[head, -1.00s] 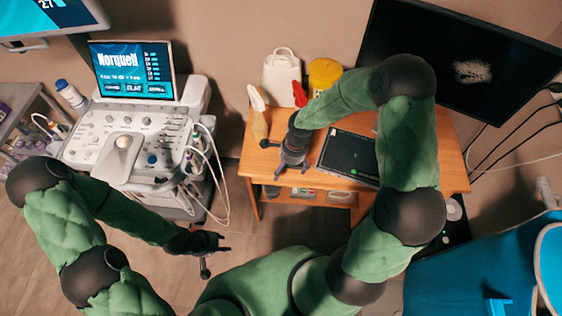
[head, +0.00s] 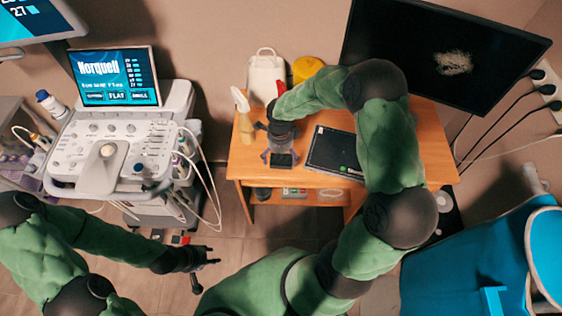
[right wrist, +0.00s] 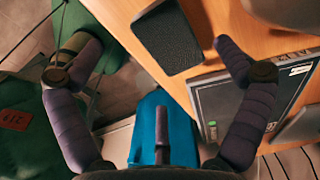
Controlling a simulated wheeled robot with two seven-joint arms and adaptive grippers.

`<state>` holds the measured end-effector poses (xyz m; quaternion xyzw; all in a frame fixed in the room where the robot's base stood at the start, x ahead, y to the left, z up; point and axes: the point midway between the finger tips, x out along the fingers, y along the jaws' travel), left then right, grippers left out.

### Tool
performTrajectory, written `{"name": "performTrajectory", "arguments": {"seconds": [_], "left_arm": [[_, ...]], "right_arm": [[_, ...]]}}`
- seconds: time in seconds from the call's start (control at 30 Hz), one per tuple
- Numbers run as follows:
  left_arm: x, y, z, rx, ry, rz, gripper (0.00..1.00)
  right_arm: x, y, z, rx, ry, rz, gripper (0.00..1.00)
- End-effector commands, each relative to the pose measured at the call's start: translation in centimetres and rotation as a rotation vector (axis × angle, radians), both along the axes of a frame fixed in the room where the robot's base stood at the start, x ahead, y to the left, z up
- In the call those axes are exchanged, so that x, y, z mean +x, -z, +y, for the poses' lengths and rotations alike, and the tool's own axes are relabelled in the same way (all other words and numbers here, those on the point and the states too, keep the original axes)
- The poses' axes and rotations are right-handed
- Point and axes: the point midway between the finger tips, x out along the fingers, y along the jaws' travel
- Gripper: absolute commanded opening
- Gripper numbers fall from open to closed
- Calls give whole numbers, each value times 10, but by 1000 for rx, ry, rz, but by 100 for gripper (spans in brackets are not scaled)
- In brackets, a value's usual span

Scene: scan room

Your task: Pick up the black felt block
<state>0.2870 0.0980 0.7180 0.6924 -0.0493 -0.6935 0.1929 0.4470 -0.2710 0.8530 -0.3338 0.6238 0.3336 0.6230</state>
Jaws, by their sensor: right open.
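The black felt block (head: 281,160) is a small dark rectangular block on the wooden desk near its front edge. In the right wrist view the block (right wrist: 167,36) shows larger, in the upper middle, lying on the desk. My right gripper (head: 280,156) is open, its fingers to either side of the block in the head view. In the right wrist view the open fingertips (right wrist: 152,56) are wide apart with nothing between them touching. Whether they are level with the block cannot be told. My left gripper (head: 210,257) is empty, low over the floor, its fingers apart.
A dark laptop-like slab (head: 335,151) lies just right of the block. A spray bottle (head: 243,115), white container (head: 266,75) and yellow tub (head: 306,70) stand behind on the desk (head: 425,150). An ultrasound console (head: 115,150) stands left; a blue chair (head: 470,265) is right.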

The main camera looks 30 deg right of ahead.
Motion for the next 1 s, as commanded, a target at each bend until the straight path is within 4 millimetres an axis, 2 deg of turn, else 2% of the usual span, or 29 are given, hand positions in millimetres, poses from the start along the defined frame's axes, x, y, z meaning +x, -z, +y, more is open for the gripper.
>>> {"name": "performTrajectory", "arguments": {"seconds": [0.17,0.4,0.67,0.7,0.87,1.0], "left_arm": [[0,4,0,0,0,0,40],[0,11,0,0,0,0,40],[0,11,0,0,0,0,40],[0,11,0,0,0,0,40],[0,11,0,0,0,0,40],[0,11,0,0,0,0,40]], "right_arm": [[0,14,-1,1,1,2,100],[0,47,-2,2,-1,2,100],[1,52,-2,2,0,-1,100],[1,52,-2,2,0,-1,97],[1,52,-2,2,-1,-1,53],[1,52,-2,2,-1,0,53]]}}
